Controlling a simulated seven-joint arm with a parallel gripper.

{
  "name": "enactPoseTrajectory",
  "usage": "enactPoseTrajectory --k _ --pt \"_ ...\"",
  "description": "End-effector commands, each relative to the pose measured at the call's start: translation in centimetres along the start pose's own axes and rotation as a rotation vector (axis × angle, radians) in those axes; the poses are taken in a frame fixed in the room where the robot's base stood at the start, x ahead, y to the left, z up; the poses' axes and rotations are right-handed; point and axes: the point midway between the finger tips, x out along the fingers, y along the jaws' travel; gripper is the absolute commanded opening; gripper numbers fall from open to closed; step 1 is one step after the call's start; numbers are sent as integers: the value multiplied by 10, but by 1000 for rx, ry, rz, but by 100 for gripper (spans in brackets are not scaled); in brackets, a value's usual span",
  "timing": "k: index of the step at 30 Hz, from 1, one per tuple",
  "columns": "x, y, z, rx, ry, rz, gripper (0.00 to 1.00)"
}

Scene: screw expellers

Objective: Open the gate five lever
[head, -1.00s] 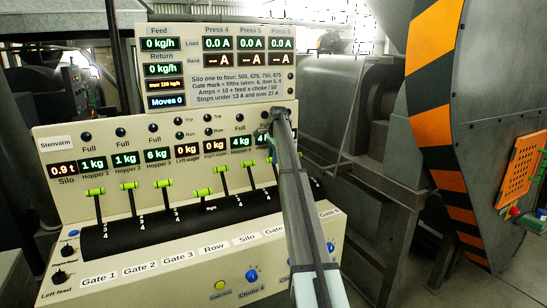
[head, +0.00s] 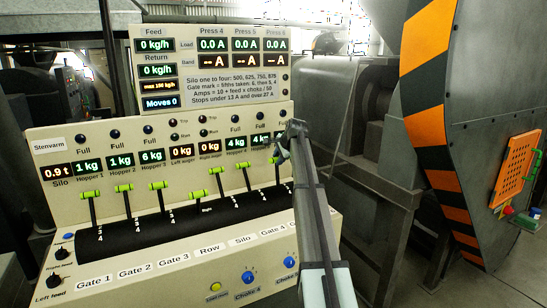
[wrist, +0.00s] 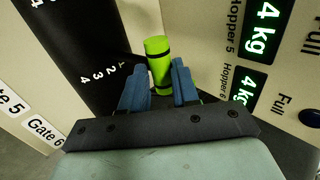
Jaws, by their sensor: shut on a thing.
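The gate five lever has a bright green cylindrical handle (wrist: 159,62) with dark bands. In the wrist view it lies between the blue fingers of my gripper (wrist: 160,84), which is shut on it, and its end sticks out past them. A scale numbered about 1 to 4 runs on the black drum beside it. The gate 5 label (wrist: 10,101) is partly cut off. In the head view my gripper (head: 283,150) is at the right end of the lever row, and the green handle (head: 268,160) shows just left of it. My arm hides the gate 6 lever.
Several other green-handled levers stand to the left, including gate 1 (head: 90,195) and gate 4 (head: 243,166). The row lever (head: 199,197) sits lower. The cream console (head: 60,200) carries displays; Moves reads 0. A grey machine with orange stripes (head: 430,85) stands right.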

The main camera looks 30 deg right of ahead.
Motion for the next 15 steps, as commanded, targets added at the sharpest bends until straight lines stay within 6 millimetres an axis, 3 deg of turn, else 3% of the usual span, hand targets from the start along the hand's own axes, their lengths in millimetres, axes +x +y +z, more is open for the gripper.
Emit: enactPoseTrajectory --k 1,3,15 --pt "-9 17 3 2 1 -41 0" --pt "-16 26 3 1 1 -102 0" --pt "-39 67 1 0 -1 -313 0"
